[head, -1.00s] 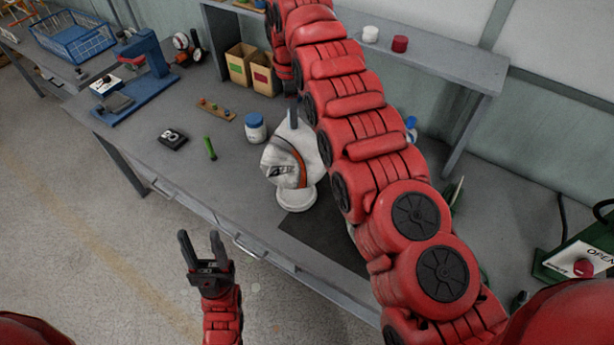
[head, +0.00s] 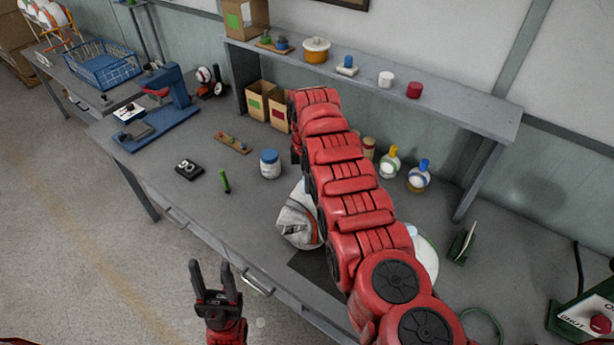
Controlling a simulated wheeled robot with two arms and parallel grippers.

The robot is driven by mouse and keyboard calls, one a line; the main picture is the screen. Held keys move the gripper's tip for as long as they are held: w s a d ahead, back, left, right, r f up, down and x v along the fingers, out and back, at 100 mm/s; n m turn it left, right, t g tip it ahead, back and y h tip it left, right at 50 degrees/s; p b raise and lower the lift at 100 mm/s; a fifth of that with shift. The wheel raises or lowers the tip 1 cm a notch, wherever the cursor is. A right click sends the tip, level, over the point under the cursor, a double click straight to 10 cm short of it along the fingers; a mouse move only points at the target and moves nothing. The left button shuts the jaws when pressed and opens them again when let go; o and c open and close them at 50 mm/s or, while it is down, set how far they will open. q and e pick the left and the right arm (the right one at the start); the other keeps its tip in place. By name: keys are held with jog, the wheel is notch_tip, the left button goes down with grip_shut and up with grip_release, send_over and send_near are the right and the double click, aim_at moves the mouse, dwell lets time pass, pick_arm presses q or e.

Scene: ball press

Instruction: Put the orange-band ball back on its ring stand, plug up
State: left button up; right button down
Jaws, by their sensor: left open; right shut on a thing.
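The orange-band ball (head: 297,224), white with grey markings and an orange stripe, shows its left part in the middle of the bench, at the black mat's far left corner. My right arm covers the rest of it, including any plug. My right wrist (head: 296,155) hangs down behind the arm's top bend, above the ball. The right fingers are hidden; the gripper is shut on the ball. The ring stand is not visible, so I cannot tell whether the ball touches it. My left gripper (head: 216,280) is open and empty, in front of the bench's front edge.
A white jar with blue lid (head: 270,163), a green stick (head: 224,181) and a black number block (head: 188,169) lie left of the ball. A blue press (head: 165,105) stands farther left. Small plugged bottles (head: 418,176) stand right of my arm. A shelf (head: 450,105) overhangs the back.

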jog(key=shift+f, duration=0.3)
jog(key=c, duration=0.6)
grip_release()
jog(key=shift+r, duration=0.1)
jog(key=shift+w+r, duration=0.1)
jog(key=shift+r, duration=0.3)
notch_tip(320, 180, up, 7)
jog(key=b, duration=0.4)
notch_tip(320, 180, up, 5)
jog(key=p, duration=0.5)
jog(key=shift+f, duration=0.15)
